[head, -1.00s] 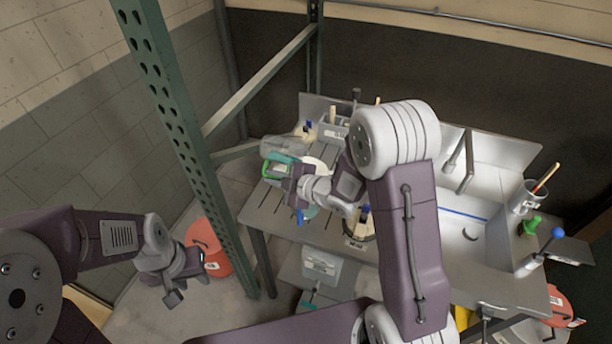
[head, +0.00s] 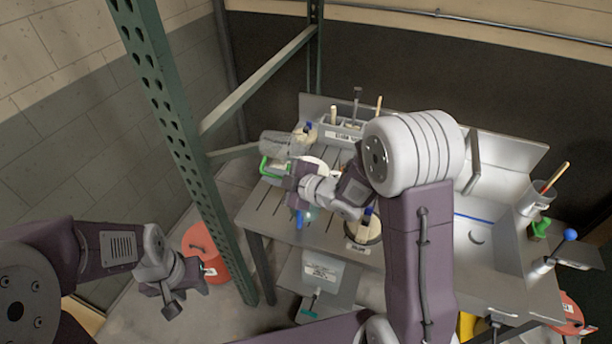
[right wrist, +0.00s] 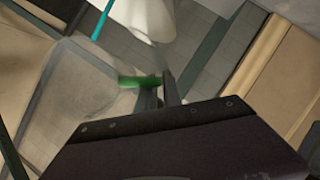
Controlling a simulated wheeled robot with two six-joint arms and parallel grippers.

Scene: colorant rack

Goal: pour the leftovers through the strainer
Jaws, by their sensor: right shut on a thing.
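My right gripper (head: 284,176) reaches over the left end of the steel bench, shut on a green handle (head: 265,167). In the right wrist view the green handle (right wrist: 140,82) sits at the jaws, beside a large see-through vessel (right wrist: 75,105) that it seems to belong to. A pale, rounded piece with a teal strip, perhaps the strainer (right wrist: 145,14), is at the top of that view. A white round top (head: 318,164) shows behind my right gripper in the head view; my wrist partly hides it. My left gripper (head: 188,287) hangs empty at the left, its fingers apart.
A clear vessel (head: 285,143) and a labelled caddy (head: 340,132) stand at the bench's back left. The sink (head: 485,235) is at right. A green rack post (head: 190,150) stands between my left arm and the bench.

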